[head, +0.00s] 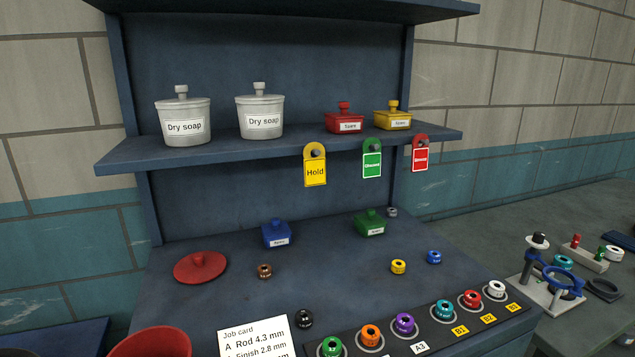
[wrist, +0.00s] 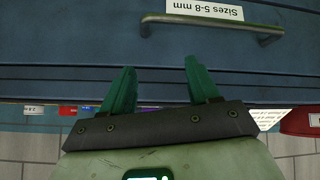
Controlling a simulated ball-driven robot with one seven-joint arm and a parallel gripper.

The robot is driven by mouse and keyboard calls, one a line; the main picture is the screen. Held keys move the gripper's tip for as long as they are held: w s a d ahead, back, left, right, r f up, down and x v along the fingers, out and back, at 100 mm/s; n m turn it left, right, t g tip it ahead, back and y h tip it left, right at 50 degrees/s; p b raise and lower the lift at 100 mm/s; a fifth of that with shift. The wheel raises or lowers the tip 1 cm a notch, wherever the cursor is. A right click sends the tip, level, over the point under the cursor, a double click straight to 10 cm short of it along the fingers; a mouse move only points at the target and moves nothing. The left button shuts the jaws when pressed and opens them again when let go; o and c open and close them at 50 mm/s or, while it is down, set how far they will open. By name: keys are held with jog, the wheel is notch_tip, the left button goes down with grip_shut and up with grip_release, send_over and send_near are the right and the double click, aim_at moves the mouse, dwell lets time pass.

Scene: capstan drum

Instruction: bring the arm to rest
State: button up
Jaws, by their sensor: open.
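My gripper (wrist: 160,92) shows in the wrist view with its two green fingers spread apart and nothing between them. The wrist picture looks upside down. The fingers are in front of a dark blue drawer front (wrist: 80,50), which has a metal bar handle (wrist: 215,25) and a label reading "Sizes 5-8 mm" (wrist: 205,10). I cannot tell whether the fingertips touch the drawer front. The head view does not show my arm or gripper.
A shelf (head: 290,147) with pots and hanging tags is above. A fixture (head: 550,290) stands at right.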

jog(key=s+d+f+m+g+h+b, duration=0.1)
jog(key=s+d+f+m+g+b, duration=0.1)
jog(key=s+f, duration=0.8)
jog(key=s+d+f+m+g+h+b, duration=0.2)
jog(key=s+d+f+m+g, duration=0.2)
jog(key=s+f, duration=0.7)
jog(key=s+m, duration=0.1)
jog(key=s, duration=0.3)
jog(key=shift+d+m+h, duration=0.15)
jog(key=shift+m+h, duration=0.15)
jog(key=shift+f, duration=0.1)
